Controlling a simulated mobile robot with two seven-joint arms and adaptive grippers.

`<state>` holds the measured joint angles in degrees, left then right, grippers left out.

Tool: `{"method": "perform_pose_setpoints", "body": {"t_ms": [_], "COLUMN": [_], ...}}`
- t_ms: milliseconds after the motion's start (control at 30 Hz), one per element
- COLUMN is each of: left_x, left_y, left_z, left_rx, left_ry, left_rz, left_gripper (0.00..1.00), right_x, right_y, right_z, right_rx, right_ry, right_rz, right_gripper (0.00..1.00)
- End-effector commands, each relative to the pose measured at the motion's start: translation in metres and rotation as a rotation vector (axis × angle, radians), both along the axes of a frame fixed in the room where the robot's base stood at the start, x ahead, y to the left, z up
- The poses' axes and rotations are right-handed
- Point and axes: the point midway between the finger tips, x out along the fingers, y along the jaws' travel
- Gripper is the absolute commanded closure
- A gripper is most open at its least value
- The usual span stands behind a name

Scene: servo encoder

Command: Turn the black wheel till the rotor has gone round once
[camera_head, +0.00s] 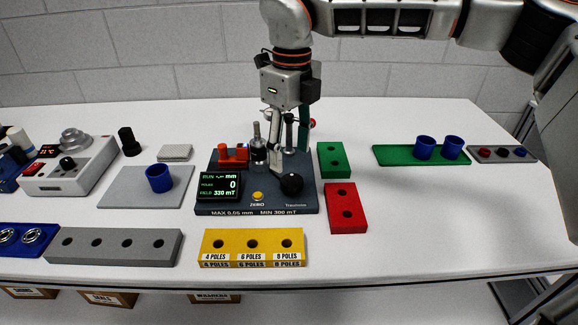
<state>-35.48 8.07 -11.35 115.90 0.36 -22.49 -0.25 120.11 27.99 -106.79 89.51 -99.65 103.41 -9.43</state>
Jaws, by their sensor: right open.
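A dark test fixture (222,206) stands on the table at centre. A black wheel (291,184) sits at its front right, above the word "Traverse". My right gripper (275,158) reaches down from above, open, behind and a little left of the black wheel and apart from it. A dark and silver upright spindle part (258,143), perhaps the rotor, stands just left of the fingers, partly hidden by them. The display (219,185) reads RUN -.-- mm, POLES 0, FIELD 330 mT. My left gripper is not in view.
A yellow button (257,196) and a red block (233,155) are on the fixture. Green (332,160) and red (345,207) holed blocks stand close right. A yellow pole block (252,246) lies in front. The table's right front is clear.

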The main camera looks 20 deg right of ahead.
Motion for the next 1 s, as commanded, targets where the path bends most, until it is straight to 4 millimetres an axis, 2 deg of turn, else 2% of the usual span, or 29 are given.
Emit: {"method": "perform_pose_setpoints", "body": {"t_ms": [67,167,400,600,1000], "left_x": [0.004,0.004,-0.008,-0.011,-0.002], "left_y": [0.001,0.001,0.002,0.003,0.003], "left_z": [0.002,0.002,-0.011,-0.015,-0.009], "left_rx": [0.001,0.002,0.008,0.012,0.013], "left_ry": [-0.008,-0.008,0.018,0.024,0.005], "left_rz": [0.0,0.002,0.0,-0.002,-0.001], "left_gripper": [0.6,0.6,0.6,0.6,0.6], "right_x": [0.002,0.002,0.002,0.002,0.002], "right_y": [-0.005,-0.007,-0.006,-0.005,-0.005], "right_z": [0.002,-0.006,-0.044,-0.067,-0.074], "right_rx": [-0.014,-0.018,-0.014,-0.014,-0.013], "right_ry": [-0.008,-0.008,-0.004,-0.007,-0.01], "right_rz": [-0.009,-0.012,-0.01,-0.009,-0.01], "right_gripper": [0.48,0.48,0.48,0.48,0.48]}}
